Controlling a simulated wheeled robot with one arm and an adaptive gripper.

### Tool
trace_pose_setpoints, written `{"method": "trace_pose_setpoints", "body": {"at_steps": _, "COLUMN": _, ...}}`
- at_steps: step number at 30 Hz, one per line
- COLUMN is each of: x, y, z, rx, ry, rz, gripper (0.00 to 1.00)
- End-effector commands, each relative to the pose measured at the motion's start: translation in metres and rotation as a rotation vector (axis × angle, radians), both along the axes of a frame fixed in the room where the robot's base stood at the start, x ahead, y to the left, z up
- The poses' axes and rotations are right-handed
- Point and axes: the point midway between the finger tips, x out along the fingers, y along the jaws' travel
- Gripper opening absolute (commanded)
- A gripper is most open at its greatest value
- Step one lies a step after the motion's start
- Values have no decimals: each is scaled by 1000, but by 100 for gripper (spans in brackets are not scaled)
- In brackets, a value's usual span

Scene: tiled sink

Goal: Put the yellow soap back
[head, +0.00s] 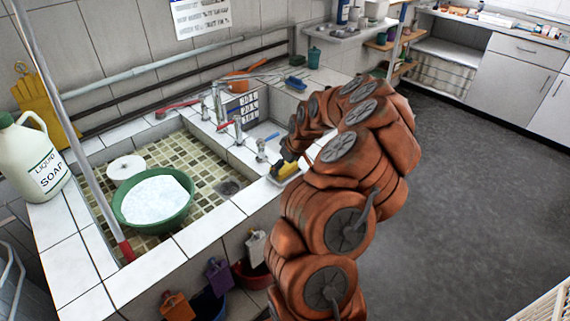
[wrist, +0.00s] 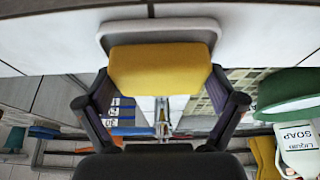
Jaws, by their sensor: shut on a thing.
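The yellow soap (wrist: 160,68) is a block between the two fingers of my gripper (wrist: 160,98) in the wrist view. The fingers are shut on its sides. A pale, shallow dish (wrist: 160,30) lies right by the soap; I cannot tell whether they touch. In the head view the soap (head: 287,170) shows small and yellow at my gripper (head: 287,160), over the tiled ledge at the sink's right front corner. The pale dish (head: 280,181) shows just beneath it there. My arm partly hides the ledge behind.
The tiled sink (head: 190,150) holds a green basin (head: 133,222). A liquid soap jug (head: 35,165) stands on the left ledge. Taps (head: 237,128) rise left of my gripper. The grey floor (head: 470,200) at right is clear.

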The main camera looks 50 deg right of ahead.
Motion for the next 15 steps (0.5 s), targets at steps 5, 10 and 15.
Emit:
{"method": "trace_pose_setpoints", "body": {"at_steps": 5, "x": 0, "y": 0, "z": -3, "rx": -1, "ry": -2, "rz": -1, "gripper": 51}}
{"method": "trace_pose_setpoints", "body": {"at_steps": 10, "x": 0, "y": 0, "z": -4, "rx": -1, "ry": -2, "rz": -1, "gripper": 51}}
{"method": "trace_pose_setpoints", "body": {"at_steps": 15, "x": 0, "y": 0, "z": -6, "rx": -1, "ry": -2, "rz": 0, "gripper": 96}}
